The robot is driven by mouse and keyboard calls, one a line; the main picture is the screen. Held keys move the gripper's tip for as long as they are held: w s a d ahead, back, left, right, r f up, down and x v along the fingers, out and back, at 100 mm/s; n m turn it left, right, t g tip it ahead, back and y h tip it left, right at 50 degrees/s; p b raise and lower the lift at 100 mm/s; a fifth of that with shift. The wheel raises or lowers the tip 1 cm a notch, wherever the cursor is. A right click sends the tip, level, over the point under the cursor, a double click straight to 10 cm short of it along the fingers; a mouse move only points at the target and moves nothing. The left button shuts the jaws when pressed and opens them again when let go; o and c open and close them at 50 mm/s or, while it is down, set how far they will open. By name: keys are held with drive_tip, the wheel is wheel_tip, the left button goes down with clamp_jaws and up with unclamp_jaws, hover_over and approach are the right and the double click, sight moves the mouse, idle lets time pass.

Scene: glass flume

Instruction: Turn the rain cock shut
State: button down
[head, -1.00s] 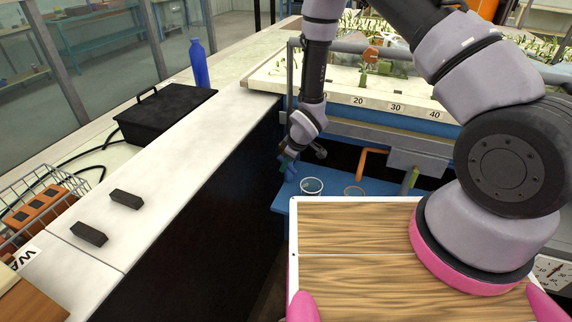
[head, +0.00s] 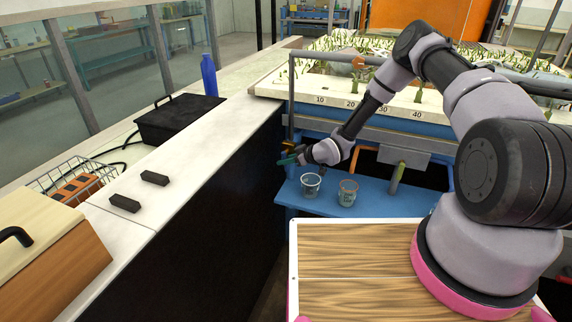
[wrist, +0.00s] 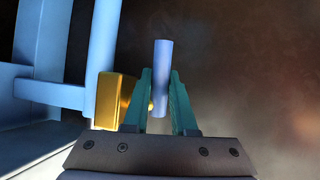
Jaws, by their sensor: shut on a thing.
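The rain cock shows in the wrist view as a brass body (wrist: 113,100) with a blue-grey bar handle (wrist: 162,55) to its right. The handle stands lengthwise in the picture, between the teal fingers of my gripper (wrist: 161,78), which are shut on it. In the head view my gripper (head: 289,159) is at the flume's near left corner, by the upright pipe. The brass of the cock (head: 288,145) is small there and partly hidden by the gripper.
A blue shelf (head: 385,203) below the flume (head: 375,113) holds two clear beakers (head: 311,185) (head: 347,193), just below my wrist. A pale counter (head: 200,160) runs along the left with a black box (head: 180,118) and a blue bottle (head: 208,75).

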drive_tip(key=shift+a+t+y, duration=0.15)
drive_tip(key=shift+t+y, duration=0.35)
drive_tip(key=shift+y, duration=0.5)
drive_tip(key=c, duration=1)
unclamp_jaws()
drive_tip(key=v, duration=1)
drive_tip(key=shift+s+d, duration=0.2)
drive_tip(key=shift+d, duration=0.1)
